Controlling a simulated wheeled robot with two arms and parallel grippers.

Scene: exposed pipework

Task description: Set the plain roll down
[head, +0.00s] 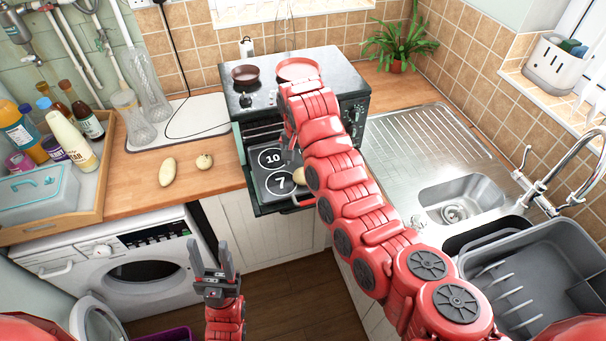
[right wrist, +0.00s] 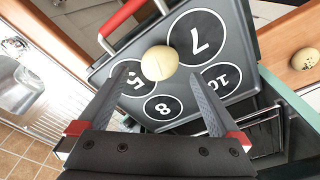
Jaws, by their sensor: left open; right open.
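The plain roll (head: 299,176) is pale and smooth. It appears to rest on the dark numbered tray (head: 262,183) at the open oven. In the right wrist view the plain roll (right wrist: 159,63) lies among the white-ringed circles, close to the 7 and the 5. My right gripper (right wrist: 164,74) is open, with its fingertips apart on either side of the roll in that view; whether they touch it I cannot tell. In the head view my right gripper (head: 291,152) is partly hidden by its own wrist. My left gripper (head: 210,244) is open and empty in front of the washing machine.
A long roll (head: 167,172) and a speckled round roll (head: 204,161) lie on the wooden counter left of the oven. Pans stand on the hob (head: 290,85). A wooden tray of bottles (head: 95,205) is at left. The sink (head: 465,198) and grey dish rack (head: 540,285) are at right.

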